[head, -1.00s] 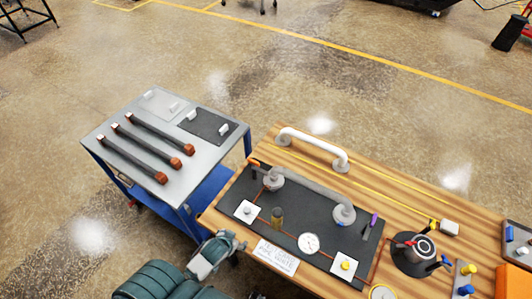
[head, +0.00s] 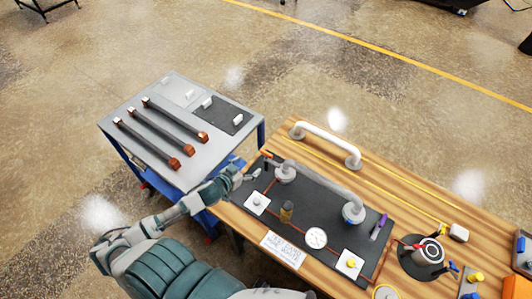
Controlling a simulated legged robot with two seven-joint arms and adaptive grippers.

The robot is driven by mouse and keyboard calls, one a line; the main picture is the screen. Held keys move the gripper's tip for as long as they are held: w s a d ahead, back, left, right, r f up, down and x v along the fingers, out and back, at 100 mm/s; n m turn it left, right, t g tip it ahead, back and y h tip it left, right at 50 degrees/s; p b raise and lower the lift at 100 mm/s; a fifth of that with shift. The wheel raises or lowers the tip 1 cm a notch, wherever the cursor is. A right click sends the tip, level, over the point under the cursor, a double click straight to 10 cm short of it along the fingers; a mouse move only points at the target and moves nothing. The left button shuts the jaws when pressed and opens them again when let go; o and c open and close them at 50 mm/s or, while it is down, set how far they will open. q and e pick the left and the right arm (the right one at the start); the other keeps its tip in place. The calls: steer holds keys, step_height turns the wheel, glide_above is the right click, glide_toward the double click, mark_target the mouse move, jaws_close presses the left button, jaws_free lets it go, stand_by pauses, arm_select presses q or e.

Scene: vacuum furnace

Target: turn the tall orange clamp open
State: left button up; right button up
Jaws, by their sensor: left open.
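A small orange piece (head: 267,155), which looks like the orange clamp's handle, stands at the far left corner of the black mat, beside the left flange of the grey pipe (head: 320,180). Its exact shape is too small to tell. My left gripper (head: 254,173) is open and empty, just left of and nearer than the orange piece, over the left edge of the mat. It appears apart from the orange piece. My right gripper is not in view.
The black mat (head: 325,240) on the wooden table also bears a gauge (head: 316,238), a brass cylinder (head: 287,212) and a purple-handled tool (head: 378,227). A white pipe (head: 325,142) lies behind. A cart (head: 190,168) with several dark bars stands left.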

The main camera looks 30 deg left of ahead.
mark_target(265, 153)
arm_select(q)
steer(key=x, duration=1.4)
steer(key=shift+s+f, duration=0.1)
steer(key=shift+c, duration=0.2)
steer(key=c, duration=1.6)
steer(key=shift+a, duration=0.1)
jaws_close()
